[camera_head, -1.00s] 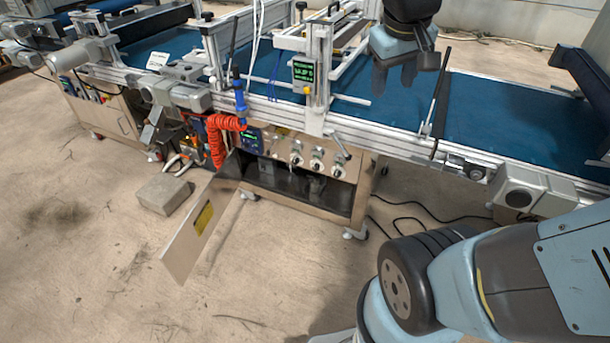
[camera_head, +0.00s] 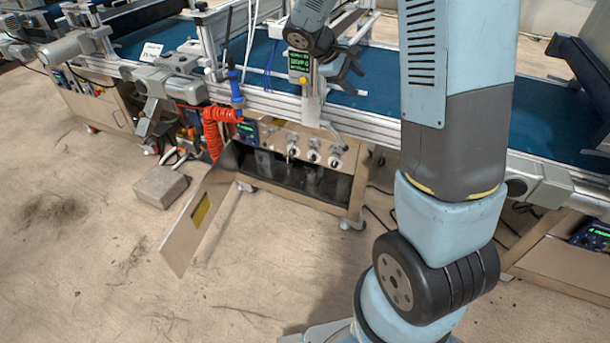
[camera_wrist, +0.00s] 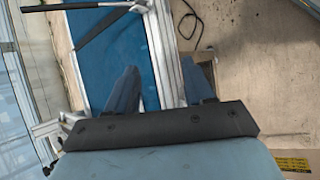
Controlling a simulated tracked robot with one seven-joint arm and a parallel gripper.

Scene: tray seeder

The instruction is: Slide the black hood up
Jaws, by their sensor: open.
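I cannot tell for certain which part is the black hood. A dark panel (camera_head: 583,62) rises at the far right end of the blue belt. A thin black bar (camera_wrist: 103,24) crosses the belt at the top of the wrist view. My gripper (camera_head: 346,70) is open and empty, over the belt's near side by the small green display (camera_head: 299,64). In the wrist view its two fingers (camera_wrist: 160,90) stand apart, one over the blue belt (camera_wrist: 105,60), one past the silver rail. My arm hides part of the belt's right half in the head view.
An open cabinet door (camera_head: 200,222) with a yellow label hangs below the machine. A red coiled hose (camera_head: 212,132) and knobs (camera_head: 313,152) sit on the front. A concrete block (camera_head: 161,187) lies on the floor. Silver rails (camera_head: 350,120) edge the belt. Cables lie on the floor.

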